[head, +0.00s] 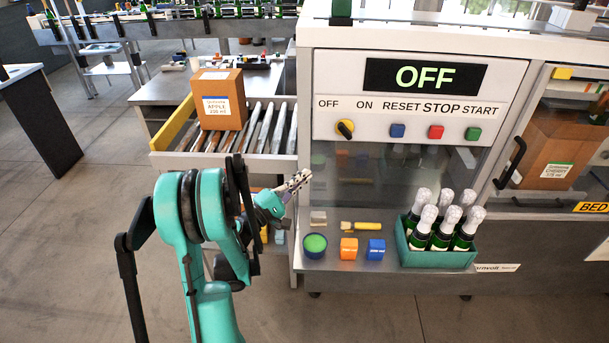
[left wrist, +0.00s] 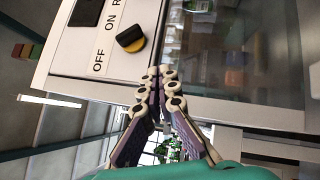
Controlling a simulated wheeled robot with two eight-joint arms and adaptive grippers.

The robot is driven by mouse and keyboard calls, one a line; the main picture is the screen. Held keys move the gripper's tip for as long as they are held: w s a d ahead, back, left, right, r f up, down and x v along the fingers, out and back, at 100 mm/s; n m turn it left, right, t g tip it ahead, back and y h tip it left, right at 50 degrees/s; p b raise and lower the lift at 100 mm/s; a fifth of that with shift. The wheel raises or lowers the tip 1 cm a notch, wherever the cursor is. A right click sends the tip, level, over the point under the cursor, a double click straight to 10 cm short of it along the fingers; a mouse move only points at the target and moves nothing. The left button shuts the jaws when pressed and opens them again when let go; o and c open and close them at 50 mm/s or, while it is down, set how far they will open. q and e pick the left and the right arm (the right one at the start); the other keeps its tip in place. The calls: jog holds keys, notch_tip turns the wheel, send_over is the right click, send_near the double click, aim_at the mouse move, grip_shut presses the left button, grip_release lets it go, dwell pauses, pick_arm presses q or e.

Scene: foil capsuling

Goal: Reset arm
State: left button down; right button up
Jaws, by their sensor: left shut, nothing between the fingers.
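My left gripper (head: 297,182) is in the head view, in front of the left edge of the machine and below the roller conveyor's front end. Its fingers are closed together with nothing between them. In the left wrist view the fingertips (left wrist: 159,75) meet, and the black and yellow knob (left wrist: 131,40) shows beyond them, apart from them. My right gripper is not in view.
A green crate (head: 437,259) of foil-topped bottles stands on the machine's shelf. Beside it are a blue block (head: 376,249), an orange block (head: 349,248), a green-topped round container (head: 315,245) and a yellow-handled brush (head: 361,226). A cardboard box (head: 219,99) rests on the roller conveyor (head: 268,128).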

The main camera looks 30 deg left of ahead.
pick_arm(q)
jog(key=shift+d, duration=0.1)
jog(key=s+d+f+m+g+h, duration=0.2)
jog(key=d+m+g, duration=0.65)
jog(key=d, duration=1.05)
jog(key=s+d+f+m+g+y, duration=0.1)
jog(key=s+m+g+y, duration=0.1)
jog(key=s+m, duration=0.3)
jog(key=s+d+f+m+g+y, duration=0.2)
jog(key=s+m+y, duration=0.2)
jog(key=s, duration=0.9)
jog(key=shift+d+m, duration=0.15)
jog(key=shift+m, duration=0.2)
jog(key=shift+f+g, duration=0.1)
jog(key=shift+g, duration=0.15)
